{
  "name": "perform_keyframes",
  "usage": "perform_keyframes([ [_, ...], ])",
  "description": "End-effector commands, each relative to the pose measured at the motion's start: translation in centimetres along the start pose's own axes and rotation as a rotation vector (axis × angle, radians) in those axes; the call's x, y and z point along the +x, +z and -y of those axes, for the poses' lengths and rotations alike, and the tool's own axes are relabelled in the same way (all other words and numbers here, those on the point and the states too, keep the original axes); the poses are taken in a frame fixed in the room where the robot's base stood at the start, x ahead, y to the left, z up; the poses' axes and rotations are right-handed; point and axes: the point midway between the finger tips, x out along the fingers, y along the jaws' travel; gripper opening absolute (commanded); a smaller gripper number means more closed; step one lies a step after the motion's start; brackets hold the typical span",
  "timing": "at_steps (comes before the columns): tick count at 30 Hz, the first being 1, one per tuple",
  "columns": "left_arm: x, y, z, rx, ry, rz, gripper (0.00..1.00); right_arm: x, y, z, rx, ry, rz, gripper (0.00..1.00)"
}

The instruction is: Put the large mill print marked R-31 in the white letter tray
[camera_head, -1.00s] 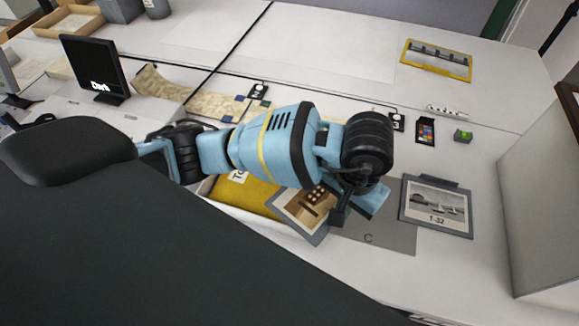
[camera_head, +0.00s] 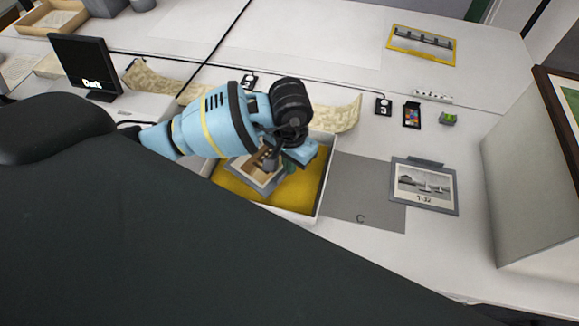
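A grey-bordered print (camera_head: 251,175) with a brownish picture is over the yellow floor of the white tray (camera_head: 316,206). It is partly hidden by my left arm and its marking cannot be read. My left gripper (camera_head: 274,164) is over the tray and appears shut on the print's right side. Whether the print touches the tray floor cannot be told. My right gripper is not in view.
A grey mat marked C (camera_head: 365,195) lies bare right of the tray. A yellow-framed picture (camera_head: 421,45), a curled map strip (camera_head: 338,115) and a black screen (camera_head: 84,65) stand or lie around. A pale box (camera_head: 535,185) stands at right.

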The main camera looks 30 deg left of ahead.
Motion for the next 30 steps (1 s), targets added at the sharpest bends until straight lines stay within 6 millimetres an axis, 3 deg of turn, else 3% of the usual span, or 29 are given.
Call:
perform_keyframes([
  [6,2.1,0.0,-0.1,0.0,0.001,0.0,0.0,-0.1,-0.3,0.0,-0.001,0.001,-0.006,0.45],
  [30,3.4,0.0,-0.1,0.001,0.001,0.0,0.0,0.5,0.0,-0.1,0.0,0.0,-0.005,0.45],
])
